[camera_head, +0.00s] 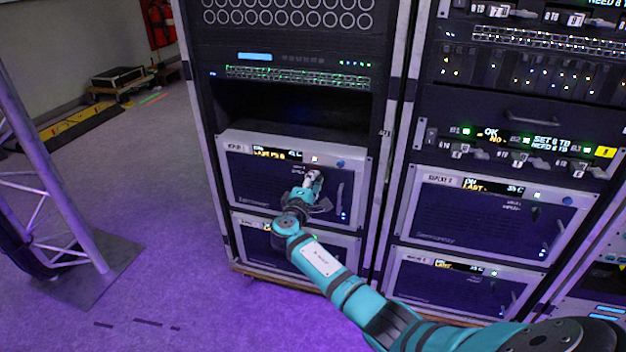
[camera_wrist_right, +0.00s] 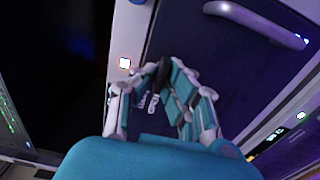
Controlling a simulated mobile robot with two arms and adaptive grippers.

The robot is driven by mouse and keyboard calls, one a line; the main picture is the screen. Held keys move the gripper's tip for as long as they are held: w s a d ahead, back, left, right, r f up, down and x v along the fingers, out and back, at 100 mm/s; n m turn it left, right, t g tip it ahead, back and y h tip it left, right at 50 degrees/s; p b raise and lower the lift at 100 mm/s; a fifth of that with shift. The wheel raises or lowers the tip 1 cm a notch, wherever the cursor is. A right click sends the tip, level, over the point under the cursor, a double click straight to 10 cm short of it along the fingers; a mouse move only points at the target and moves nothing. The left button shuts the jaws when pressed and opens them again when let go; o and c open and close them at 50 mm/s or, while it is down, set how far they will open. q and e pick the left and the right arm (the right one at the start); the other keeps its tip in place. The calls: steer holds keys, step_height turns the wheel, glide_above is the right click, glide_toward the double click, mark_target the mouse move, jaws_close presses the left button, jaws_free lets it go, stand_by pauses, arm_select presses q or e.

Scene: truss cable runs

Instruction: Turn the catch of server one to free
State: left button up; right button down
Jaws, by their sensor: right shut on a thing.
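Server one appears to be the upper dark blue server (camera_head: 260,185) with a silver frame in the left rack; its label is too small to read surely. My right gripper (camera_head: 313,178) is at its front panel, right of the middle. In the right wrist view, my right gripper (camera_wrist_right: 165,88) is shut on the small dark catch (camera_wrist_right: 163,72), with its fingers on both sides. The fingers hide much of the catch, so its exact angle is unclear. Small white lettering (camera_wrist_right: 150,104) sits beside it on the panel. My left gripper is not in view.
A grey bar handle (camera_wrist_right: 255,20) stands out from the panel near the catch. A similar server (camera_head: 255,240) sits below, and an open dark bay (camera_head: 290,105) lies above. A second rack (camera_head: 490,215) stands to the right.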

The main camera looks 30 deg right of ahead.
steer(key=c, duration=1.4)
jaws_free()
steer(key=shift+c, duration=0.2)
steer(key=v, duration=1.2)
